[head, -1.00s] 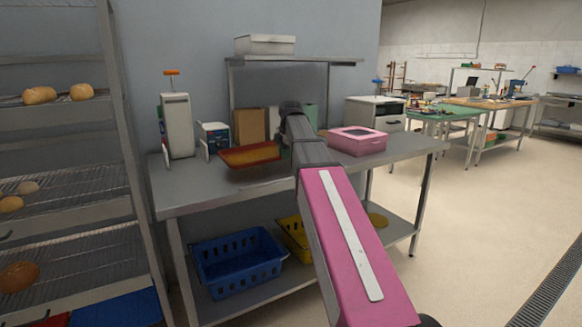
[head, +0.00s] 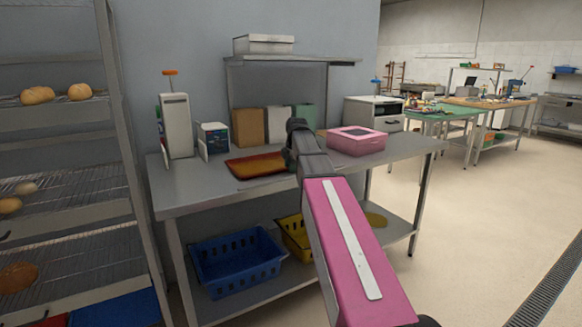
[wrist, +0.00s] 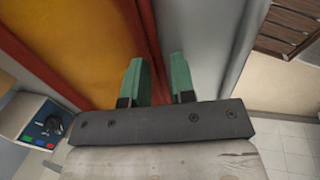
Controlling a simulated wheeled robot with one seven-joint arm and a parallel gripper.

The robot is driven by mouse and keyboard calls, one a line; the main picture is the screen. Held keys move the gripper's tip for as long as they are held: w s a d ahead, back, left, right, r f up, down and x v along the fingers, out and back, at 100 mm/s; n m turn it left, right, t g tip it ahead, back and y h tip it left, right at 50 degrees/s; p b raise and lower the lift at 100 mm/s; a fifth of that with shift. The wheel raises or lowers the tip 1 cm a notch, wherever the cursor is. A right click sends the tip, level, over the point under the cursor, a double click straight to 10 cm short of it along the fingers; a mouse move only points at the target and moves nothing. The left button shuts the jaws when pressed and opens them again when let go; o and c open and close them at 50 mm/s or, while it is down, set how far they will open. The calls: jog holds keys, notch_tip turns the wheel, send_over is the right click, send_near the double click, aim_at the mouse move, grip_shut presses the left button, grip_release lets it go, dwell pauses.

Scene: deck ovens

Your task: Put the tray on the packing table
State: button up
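The tray (head: 258,165), orange with a red rim, lies flat on the steel packing table (head: 190,192), left of its middle. In the wrist view the tray's orange surface (wrist: 95,35) fills the upper left, with bare grey table to its right. My gripper (wrist: 158,78) is at the tray's right edge. Its two green fingers stand on either side of the red rim, with a gap showing between the rim and the right finger, so it looks open. In the head view my arm hides most of my gripper (head: 290,160).
A pink box (head: 357,141) stands right of my gripper. A white sealing device (head: 176,125), a small boxy device (head: 213,139) and upright bags (head: 250,126) stand at the table's left and back. A shelf (head: 290,61) overhangs the back. A bread rack (head: 60,120) stands at left.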

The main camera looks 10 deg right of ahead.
jog(key=shift+o, duration=0.5)
jog(key=shift+r, duration=0.1)
jog(key=v, duration=1.2)
jog(key=shift+s, duration=0.1)
